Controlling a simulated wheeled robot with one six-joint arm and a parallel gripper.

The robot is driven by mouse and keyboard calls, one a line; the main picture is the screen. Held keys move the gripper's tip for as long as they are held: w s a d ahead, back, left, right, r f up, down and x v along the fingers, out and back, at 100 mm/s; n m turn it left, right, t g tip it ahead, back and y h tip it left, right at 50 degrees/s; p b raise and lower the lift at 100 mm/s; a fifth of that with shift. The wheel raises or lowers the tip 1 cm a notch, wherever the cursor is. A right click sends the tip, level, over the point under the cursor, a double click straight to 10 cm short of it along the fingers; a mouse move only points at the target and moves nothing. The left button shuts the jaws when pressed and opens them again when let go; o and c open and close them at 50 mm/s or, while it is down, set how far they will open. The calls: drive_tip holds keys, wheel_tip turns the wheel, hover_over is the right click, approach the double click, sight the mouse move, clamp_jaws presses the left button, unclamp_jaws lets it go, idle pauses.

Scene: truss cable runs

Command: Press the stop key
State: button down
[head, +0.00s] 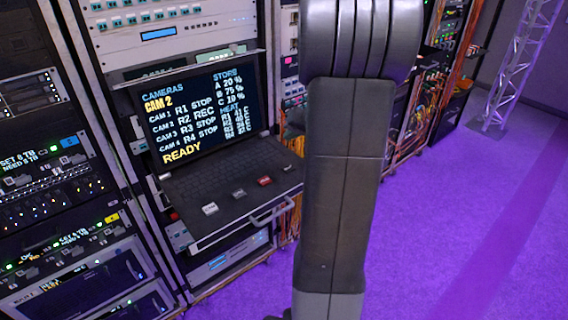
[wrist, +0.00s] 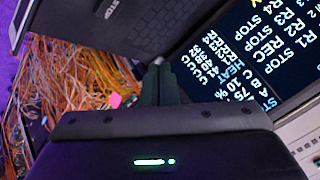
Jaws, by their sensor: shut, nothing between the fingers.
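In the head view my arm hides the gripper.
The lit screen (head: 202,108) stands behind the drawer and reads CAM 2 and READY; it also fills the right of the wrist view (wrist: 255,50). Orange cables (wrist: 75,80) hang beside the drawer. A handle (head: 272,211) sticks out in front. Purple floor (head: 460,230) is clear at right.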

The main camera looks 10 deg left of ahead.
drive_tip(key=shift+f, duration=0.2)
drive_tip(key=b, duration=0.5)
hover_over(291, 169)
wheel_tip(291, 169, down, 7)
drive_tip(key=shift+s+f, duration=0.1)
drive_tip(key=shift+f+b, duration=0.65)
drive_tip(key=shift+b, duration=0.2)
drive_tip(key=shift+f, duration=0.2)
idle(1.2)
drive_tip(key=shift+f+b, duration=0.25)
drive_tip(key=shift+b, duration=0.4)
drive_tip(key=shift+f+b, duration=0.4)
drive_tip(key=shift+b, duration=0.15)
idle(0.4)
drive_tip(key=shift+r, duration=0.1)
drive_tip(key=shift+r+p, duration=0.35)
drive_tip(key=shift+r, duration=0.45)
